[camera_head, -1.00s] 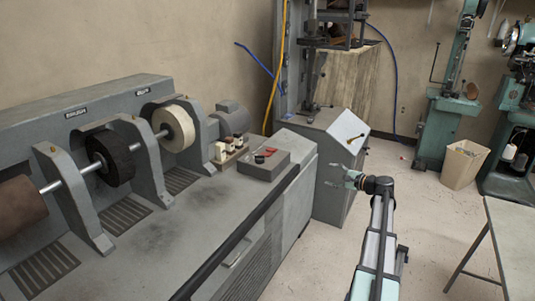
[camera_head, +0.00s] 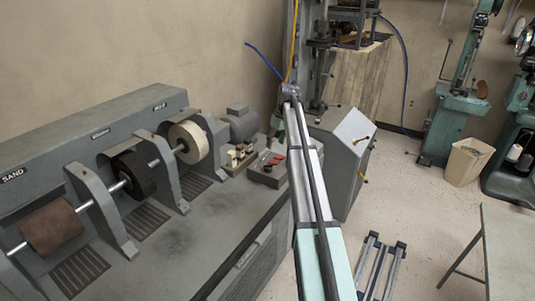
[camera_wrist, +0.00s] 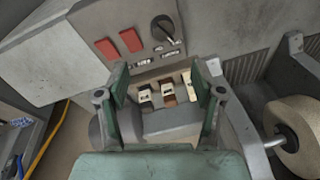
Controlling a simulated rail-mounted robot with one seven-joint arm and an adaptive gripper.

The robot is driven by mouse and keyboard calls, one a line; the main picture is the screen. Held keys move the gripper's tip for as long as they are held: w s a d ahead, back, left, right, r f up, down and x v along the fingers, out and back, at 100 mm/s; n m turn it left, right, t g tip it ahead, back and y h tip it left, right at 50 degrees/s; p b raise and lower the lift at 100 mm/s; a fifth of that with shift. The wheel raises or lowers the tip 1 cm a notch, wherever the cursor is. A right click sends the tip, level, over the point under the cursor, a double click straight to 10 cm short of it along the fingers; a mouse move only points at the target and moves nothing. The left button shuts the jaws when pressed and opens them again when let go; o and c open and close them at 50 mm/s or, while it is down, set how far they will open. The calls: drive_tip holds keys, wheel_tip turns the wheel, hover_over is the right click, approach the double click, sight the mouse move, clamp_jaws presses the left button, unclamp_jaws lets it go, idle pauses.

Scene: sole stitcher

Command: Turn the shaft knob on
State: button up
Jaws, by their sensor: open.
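The shaft knob (camera_wrist: 164,28) is a round black dial with a light pointer mark, beside two red switches (camera_wrist: 131,40) on the grey control box (camera_wrist: 85,15). Its label is too small to read. My gripper (camera_wrist: 158,76) is open and empty, its two green fingers spread over the bottle rack, with the knob beyond the fingertips and untouched. My gripper (camera_head: 277,122) shows there only in part, above the box; the knob is hard to make out.
A rack of small bottles (camera_wrist: 167,92) stands between my fingers in the wrist view. A cream buffing wheel (camera_wrist: 302,130) is at the right there. In the head view, the finishing machine (camera_head: 200,240) fills the left, and a grey cabinet (camera_head: 335,165) stands right of my arm.

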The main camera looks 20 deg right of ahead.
sight(268, 165)
wheel_tip(268, 165, up, 6)
drive_tip(key=w+a+f+n+g+h+p, duration=0.1)
drive_tip(key=a+n+h, duration=0.1)
drive_tip(key=a+n, duration=0.1)
wheel_tip(268, 165, down, 17)
drive_tip(key=p, duration=0.5)
drive_tip(key=shift+w+d, duration=0.1)
drive_tip(key=shift+w, duration=0.05)
drive_tip(key=c, duration=1.1)
